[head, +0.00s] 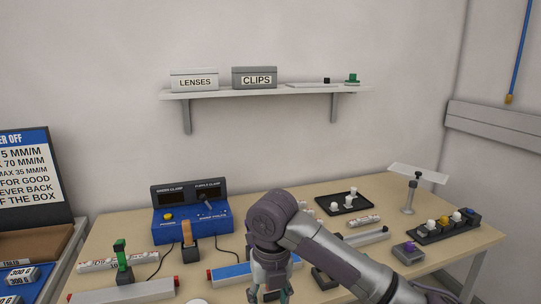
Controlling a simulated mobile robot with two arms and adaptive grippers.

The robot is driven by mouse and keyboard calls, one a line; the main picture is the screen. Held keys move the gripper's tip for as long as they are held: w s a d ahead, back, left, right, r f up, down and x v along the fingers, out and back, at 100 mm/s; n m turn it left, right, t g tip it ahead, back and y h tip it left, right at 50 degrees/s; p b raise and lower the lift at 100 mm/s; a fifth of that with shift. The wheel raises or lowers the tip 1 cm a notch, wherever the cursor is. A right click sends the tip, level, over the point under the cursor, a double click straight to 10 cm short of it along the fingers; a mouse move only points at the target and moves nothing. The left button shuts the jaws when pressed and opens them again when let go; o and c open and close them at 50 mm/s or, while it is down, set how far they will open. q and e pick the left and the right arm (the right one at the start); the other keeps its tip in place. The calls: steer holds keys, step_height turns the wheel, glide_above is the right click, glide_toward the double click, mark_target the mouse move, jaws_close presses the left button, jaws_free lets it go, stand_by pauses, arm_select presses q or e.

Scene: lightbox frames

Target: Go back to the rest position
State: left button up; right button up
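My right arm comes in from the lower right and bends down over the front of the table (130,236). My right gripper (269,294) points down at the bottom edge of the head view, above the table front near the blue-topped bar (232,271). Its fingers look spread apart, and I see nothing clearly held between them; the lowest part is cut off by the frame. My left arm and gripper are not in view.
A blue control box (190,226) stands at the back. A black tray (344,204), a post with a plate (410,192) and a dark rack (448,228) are right. A shelf (230,93) hangs above.

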steer(key=s+f+m+t+y, duration=0.1)
steer(key=s+f+m+y, duration=0.1)
steer(key=s+f+m, duration=0.45)
steer(key=s+f+m+y, duration=0.2)
steer(key=s+f+m, duration=0.1)
steer(key=f+m, duration=0.55)
steer(key=s+d+f+m+t+h, duration=0.1)
steer(key=s+d+f+m+h, duration=0.15)
steer(key=s+d+m, duration=0.7)
steer(key=s+d+f+m+t+h, duration=0.15)
steer(key=s+d+f+m, duration=0.35)
steer(key=d+m, duration=0.75)
step_height(320, 180, down, 24)
steer(key=s+a+g, duration=0.1)
steer(key=s+g, duration=0.1)
steer(key=s, duration=0.1)
steer(key=s+d+f, duration=0.2)
steer(key=s+f, duration=1.4)
steer(key=shift+s+d+n+g, duration=0.2)
steer(key=shift+d+n+g, duration=0.1)
steer(key=shift+d+g, duration=0.05)
